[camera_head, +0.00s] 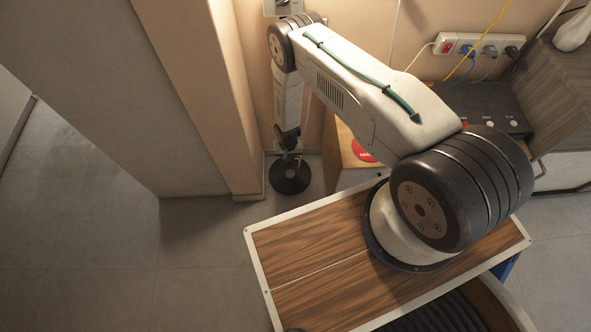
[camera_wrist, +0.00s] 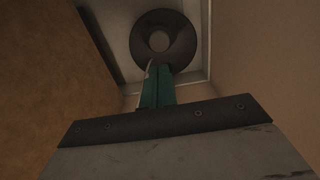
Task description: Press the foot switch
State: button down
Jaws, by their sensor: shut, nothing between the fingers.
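The foot switch, a round dark disc (camera_head: 289,179), lies on the floor in the corner by the wall. In the wrist view the disc (camera_wrist: 178,27) has a paler round centre. My gripper (camera_head: 288,156) points down over the disc in the head view, and its lower end overlaps the disc there. The teal fingers (camera_wrist: 158,84) are shut with nothing between them, and their tips appear just below the disc's centre in the wrist view. I cannot tell whether the tips touch the disc.
A wall edge (camera_head: 215,90) stands close left of my arm. A wooden box with a red round label (camera_head: 362,151) is close on the right. A power strip (camera_head: 478,45) and a dark box with buttons (camera_head: 484,104) are farther right. The floor (camera_head: 90,250) at left is clear.

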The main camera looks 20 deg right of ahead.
aim_at(290, 175)
jog(key=f, duration=1.4)
jog(key=shift+d, duration=0.25)
